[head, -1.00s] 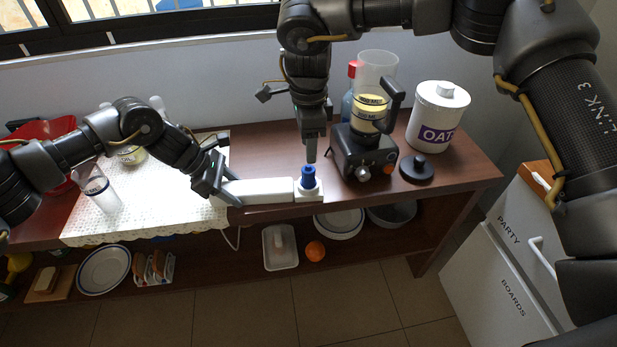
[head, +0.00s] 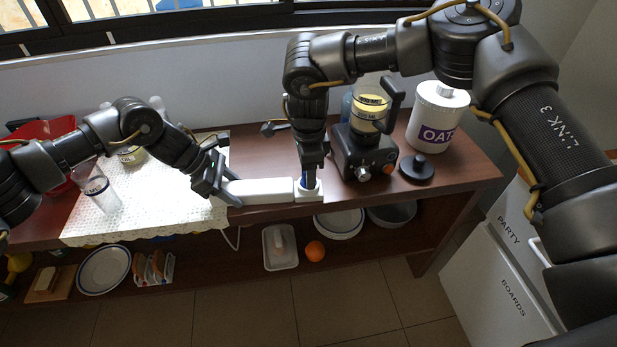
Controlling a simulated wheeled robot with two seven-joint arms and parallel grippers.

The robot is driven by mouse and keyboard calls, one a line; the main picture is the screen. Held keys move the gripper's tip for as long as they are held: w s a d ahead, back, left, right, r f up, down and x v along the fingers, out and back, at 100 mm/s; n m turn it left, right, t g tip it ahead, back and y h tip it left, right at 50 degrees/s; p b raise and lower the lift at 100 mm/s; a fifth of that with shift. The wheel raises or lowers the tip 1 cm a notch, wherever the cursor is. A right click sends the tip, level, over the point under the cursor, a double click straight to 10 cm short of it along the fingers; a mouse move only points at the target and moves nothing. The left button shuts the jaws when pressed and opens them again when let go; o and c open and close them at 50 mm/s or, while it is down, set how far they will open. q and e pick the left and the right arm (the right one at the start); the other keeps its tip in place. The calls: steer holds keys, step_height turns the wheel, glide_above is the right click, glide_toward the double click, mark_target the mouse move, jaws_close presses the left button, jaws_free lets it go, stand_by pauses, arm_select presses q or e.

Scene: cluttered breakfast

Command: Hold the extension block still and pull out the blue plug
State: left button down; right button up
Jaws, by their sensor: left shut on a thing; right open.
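The white extension block (head: 262,191) lies along the front edge of the wooden counter. My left gripper (head: 226,192) is shut on the block's left end. The blue plug (head: 308,184) stands upright in the socket at the block's right end, and only a little of it shows. My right gripper (head: 309,180) points down over the plug, with its open fingers around or beside it. The fingers hide most of the plug, and I cannot tell whether they touch it.
A black blender base (head: 362,152) stands close right of my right gripper, with a round black lid (head: 416,170) and an oats canister (head: 437,118) beyond. A glass (head: 97,188) stands on the white cloth (head: 140,205) at left. The shelf below holds plates and an orange (head: 315,251).

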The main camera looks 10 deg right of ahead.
steer(key=shift+c, duration=0.2)
jaws_close()
arm_select(q)
steer(key=c, duration=2.2)
jaws_free()
steer(key=shift+f, duration=0.1)
arm_select(e)
steer(key=shift+r, duration=0.6)
arm_select(q)
steer(key=c, duration=2.2)
jaws_free()
arm_select(e)
steer(key=shift+r, duration=0.35)
arm_select(q)
steer(key=c, duration=2.2)
jaws_free()
arm_select(e)
steer(key=shift+r, duration=2.15)
arm_select(q)
steer(key=c, duration=0.5)
jaws_free()
steer(key=shift+v, duration=3.85)
